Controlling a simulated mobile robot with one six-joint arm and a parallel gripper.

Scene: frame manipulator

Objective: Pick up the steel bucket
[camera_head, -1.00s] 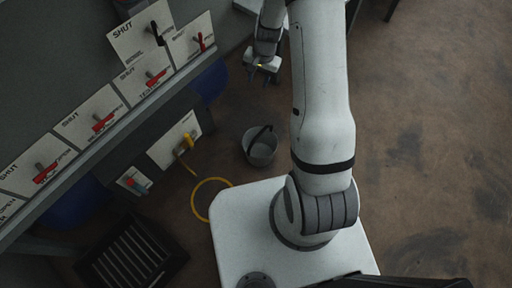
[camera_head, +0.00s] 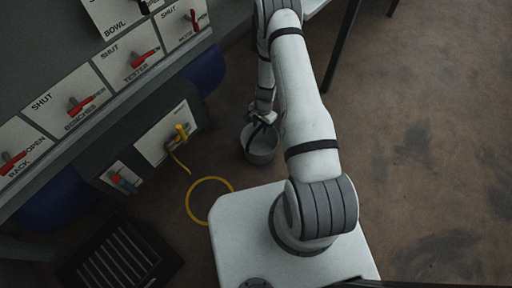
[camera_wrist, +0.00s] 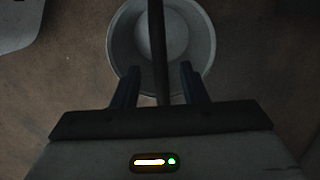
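The steel bucket (camera_head: 262,150) is a light grey pail standing on the floor, left of my base. Its dark handle stands up across the opening. In the wrist view the bucket (camera_wrist: 200,45) is seen from above, with the dark handle (camera_wrist: 157,40) running between my fingers. My gripper (camera_wrist: 157,78) has its two fingers apart, one on each side of the handle, with a gap showing on both sides. In the head view my gripper (camera_head: 264,118) is at the bucket's top, partly hidden by my arm.
A panel of labelled plates with red levers (camera_head: 80,104) runs along the left. Below it are a yellow valve (camera_head: 181,132) and a yellow hose loop (camera_head: 209,181) on the floor. A black slatted crate (camera_head: 118,255) sits lower left. The floor at right is clear.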

